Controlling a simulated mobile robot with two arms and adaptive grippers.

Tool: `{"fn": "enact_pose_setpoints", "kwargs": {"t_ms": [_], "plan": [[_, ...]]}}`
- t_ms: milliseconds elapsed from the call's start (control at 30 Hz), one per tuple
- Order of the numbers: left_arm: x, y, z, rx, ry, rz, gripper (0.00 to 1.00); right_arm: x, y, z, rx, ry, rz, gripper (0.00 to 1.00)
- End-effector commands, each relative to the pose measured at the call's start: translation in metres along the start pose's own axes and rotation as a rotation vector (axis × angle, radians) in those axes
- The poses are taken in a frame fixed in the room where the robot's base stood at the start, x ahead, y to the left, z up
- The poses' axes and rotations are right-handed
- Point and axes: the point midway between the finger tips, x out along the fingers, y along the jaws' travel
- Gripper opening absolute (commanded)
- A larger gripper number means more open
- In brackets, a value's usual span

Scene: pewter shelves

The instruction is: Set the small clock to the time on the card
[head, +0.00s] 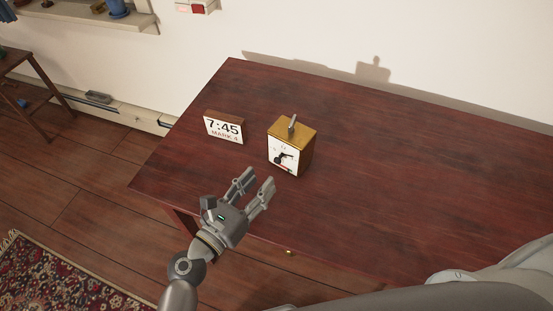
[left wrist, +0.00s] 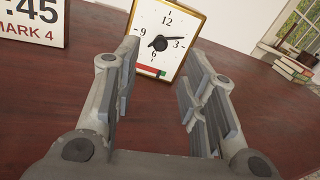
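The small clock (head: 283,156) stands upright on the dark red table, with a gold top, a grey piece on top and a white face. In the left wrist view, the clock face (left wrist: 168,22) shows beyond my fingers. A dark hand points right near the 3; the other hand is hard to tell from the dark hub. The card (head: 224,129), reading 7:45 and MARK 4, stands left of the clock; it is cut off in the left wrist view (left wrist: 32,18). My left gripper (head: 257,182) is open and empty, in front of the clock and apart from it. My right gripper is out of view.
The table (head: 420,170) is bare to the right of the clock. Its front edge runs beneath my left arm. A white wall (head: 330,40) stands behind. A stool (head: 30,75) and a patterned rug (head: 50,275) are at the left. Books (left wrist: 292,68) show far off.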

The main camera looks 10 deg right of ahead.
Motion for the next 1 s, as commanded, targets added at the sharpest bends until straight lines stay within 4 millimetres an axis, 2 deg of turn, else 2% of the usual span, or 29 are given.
{"fn": "enact_pose_setpoints", "kwargs": {"t_ms": [33,200,333,500,767,1000], "plan": [[0.012,0.0,0.003,-0.002,-0.004,0.0,0.39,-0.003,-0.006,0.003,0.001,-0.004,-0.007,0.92],[0.044,0.0,0.002,-0.001,-0.002,0.0,0.39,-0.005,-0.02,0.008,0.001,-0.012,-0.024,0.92],[0.06,0.0,0.001,-0.001,-0.001,0.0,0.39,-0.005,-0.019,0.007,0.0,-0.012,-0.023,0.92],[0.071,0.0,0.0,0.0,0.001,0.0,0.39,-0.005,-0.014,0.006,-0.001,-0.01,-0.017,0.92],[0.072,0.0,0.0,0.0,0.001,0.0,0.39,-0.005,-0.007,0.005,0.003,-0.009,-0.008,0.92],[0.072,0.0,0.0,0.0,0.001,0.0,0.1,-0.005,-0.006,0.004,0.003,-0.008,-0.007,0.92]]}}
